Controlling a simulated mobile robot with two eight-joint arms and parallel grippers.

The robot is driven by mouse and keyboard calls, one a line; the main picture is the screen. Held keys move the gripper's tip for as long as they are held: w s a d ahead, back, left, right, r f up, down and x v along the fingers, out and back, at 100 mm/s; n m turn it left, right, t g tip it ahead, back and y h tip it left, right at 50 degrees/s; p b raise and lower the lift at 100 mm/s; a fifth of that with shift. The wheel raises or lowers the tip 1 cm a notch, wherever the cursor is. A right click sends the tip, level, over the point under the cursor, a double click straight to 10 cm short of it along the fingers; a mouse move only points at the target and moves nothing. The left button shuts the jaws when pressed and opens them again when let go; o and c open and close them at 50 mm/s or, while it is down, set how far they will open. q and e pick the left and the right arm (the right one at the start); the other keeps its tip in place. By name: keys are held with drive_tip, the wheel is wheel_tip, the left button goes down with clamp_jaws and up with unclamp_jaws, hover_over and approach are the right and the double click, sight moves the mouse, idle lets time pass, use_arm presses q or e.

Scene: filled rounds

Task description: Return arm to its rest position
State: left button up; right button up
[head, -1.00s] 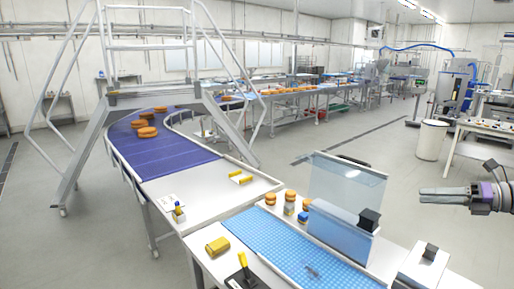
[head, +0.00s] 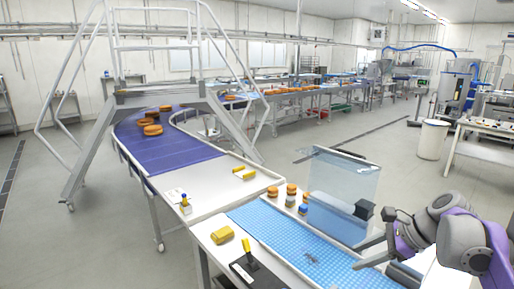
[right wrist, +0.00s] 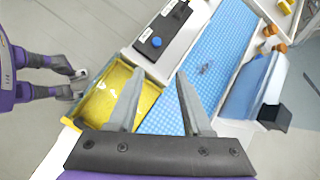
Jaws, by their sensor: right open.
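My right gripper (head: 362,254) is at the lower right of the head view, by the right end of the worktable. Its two fingers are apart with nothing held between them. In the right wrist view the open fingers (right wrist: 157,82) reach over the edge between a yellow tray (right wrist: 92,122) and the blue mat (right wrist: 208,55). Whether they touch anything is not clear. My left gripper does not show in the head view.
The blue mat (head: 262,228) lies on the worktable, with a clear upright panel (head: 345,190) behind it, close to my right gripper. Small round filled pieces (head: 272,193) stand beside the panel. A purple conveyor (head: 170,152) curves away behind.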

drive_tip(key=s+a+f+n+h, duration=0.3)
drive_tip(key=s+f+n, duration=0.7)
drive_tip(key=s+a+f+n+t+h, duration=0.1)
drive_tip(key=s+a+f+n+h, duration=0.2)
drive_tip(key=s+f+n, duration=0.8)
drive_tip(key=shift+a+h, duration=0.4)
drive_tip(key=shift+a, duration=0.4)
